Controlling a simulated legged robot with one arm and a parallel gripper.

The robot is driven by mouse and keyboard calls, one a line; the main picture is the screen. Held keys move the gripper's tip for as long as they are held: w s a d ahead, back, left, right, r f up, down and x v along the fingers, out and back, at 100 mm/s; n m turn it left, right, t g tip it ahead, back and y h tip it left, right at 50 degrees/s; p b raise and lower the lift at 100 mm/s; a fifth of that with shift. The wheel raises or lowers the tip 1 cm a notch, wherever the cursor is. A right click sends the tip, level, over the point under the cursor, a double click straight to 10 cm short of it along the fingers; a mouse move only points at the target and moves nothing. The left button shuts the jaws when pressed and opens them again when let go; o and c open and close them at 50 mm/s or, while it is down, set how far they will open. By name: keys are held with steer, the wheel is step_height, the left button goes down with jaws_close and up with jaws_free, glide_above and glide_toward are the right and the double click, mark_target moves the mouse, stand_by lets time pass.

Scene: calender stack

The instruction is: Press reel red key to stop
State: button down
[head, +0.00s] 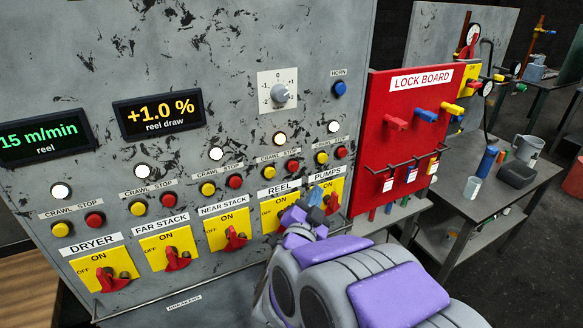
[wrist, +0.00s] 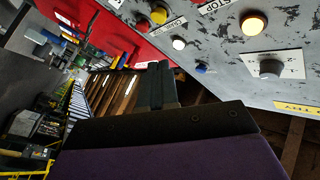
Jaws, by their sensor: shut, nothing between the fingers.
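The reel red STOP key (head: 293,165) is a round red button on the grey panel in the head view. It sits right of the reel yellow CRAWL key (head: 268,172), above the REEL label, below a lit white lamp (head: 280,139). My gripper (head: 314,194) is below and slightly right of the red key in the picture, in front of the REEL and PUMPS switch plates, hiding part of them. I cannot tell its distance to the panel. In the wrist view, the dark fingers (wrist: 161,85) are together and empty. I cannot make out the reel red key there.
The pumps STOP key (head: 341,152) is close on the right, the near stack STOP key (head: 235,181) on the left. A red lock board (head: 379,105) with pegs stands right of the panel. A grey table (head: 500,196) with cups is further right. The reel display reads 15 m/min (head: 42,138).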

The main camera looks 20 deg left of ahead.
mark_target(293, 166)
steer(key=w+a+p, duration=0.3)
steer(key=w+a, duration=0.2)
steer(key=a, duration=0.1)
steer(key=shift+w+a, duration=0.35)
steer(key=shift+w, duration=0.05)
stand_by(0.5)
steer(key=shift+d, duration=0.2)
steer(key=shift+w+a, duration=0.1)
steer(key=shift+a, duration=0.1)
stand_by(1.4)
steer(key=shift+w+a+r, duration=0.1)
steer(key=shift+w+a, duration=0.05)
steer(key=shift+w+a+p, duration=0.3)
steer(key=shift+a+p, duration=0.05)
steer(key=shift+a, duration=0.05)
stand_by(1.1)
stand_by(0.3)
steer(key=shift+s+d+b, duration=0.35)
steer(key=shift+s+d, duration=0.25)
steer(key=shift+d, duration=0.1)
